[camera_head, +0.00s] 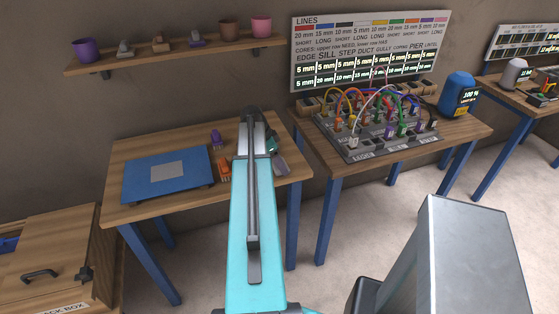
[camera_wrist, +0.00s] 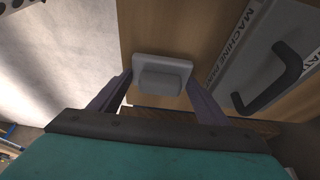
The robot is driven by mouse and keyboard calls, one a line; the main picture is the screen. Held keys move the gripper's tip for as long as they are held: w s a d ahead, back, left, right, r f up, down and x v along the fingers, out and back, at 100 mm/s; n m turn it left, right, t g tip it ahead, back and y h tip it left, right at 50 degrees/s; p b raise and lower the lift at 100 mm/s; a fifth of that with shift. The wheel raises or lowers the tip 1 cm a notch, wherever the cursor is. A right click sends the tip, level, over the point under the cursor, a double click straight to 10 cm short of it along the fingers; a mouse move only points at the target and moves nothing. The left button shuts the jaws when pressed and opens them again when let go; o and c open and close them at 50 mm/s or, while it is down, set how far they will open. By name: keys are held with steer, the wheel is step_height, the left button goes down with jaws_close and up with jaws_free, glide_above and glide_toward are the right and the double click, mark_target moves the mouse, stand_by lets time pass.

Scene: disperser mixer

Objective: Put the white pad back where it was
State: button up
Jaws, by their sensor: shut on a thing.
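In the wrist view my gripper (camera_wrist: 160,84) has its two dark purple-grey fingers on either side of a pale grey-white pad (camera_wrist: 148,62). The pad is a flat rounded rectangle with a raised block on the face towards the camera. It sits between the fingertips, and the gripper is shut on it. Behind it is a light wooden panel; I cannot tell how far away. In the head view my cyan arm reaches away over the left table, and neither the fingers nor the held pad can be made out.
A dark bar handle (camera_wrist: 274,80) on a grey front is right of the pad. The left wooden table (camera_head: 120,212) carries a blue mat (camera_head: 137,180) with a grey square. A cable-filled panel (camera_head: 360,156) stands on the right table. A wall shelf (camera_head: 100,66) holds pots.

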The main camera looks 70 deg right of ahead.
steer(key=shift+f, duration=0.15)
steer(key=o, duration=1)
steer(key=shift+r, duration=0.2)
steer(key=b+v, duration=0.3)
steer(key=v, duration=0.9)
steer(key=shift+d, duration=0.1)
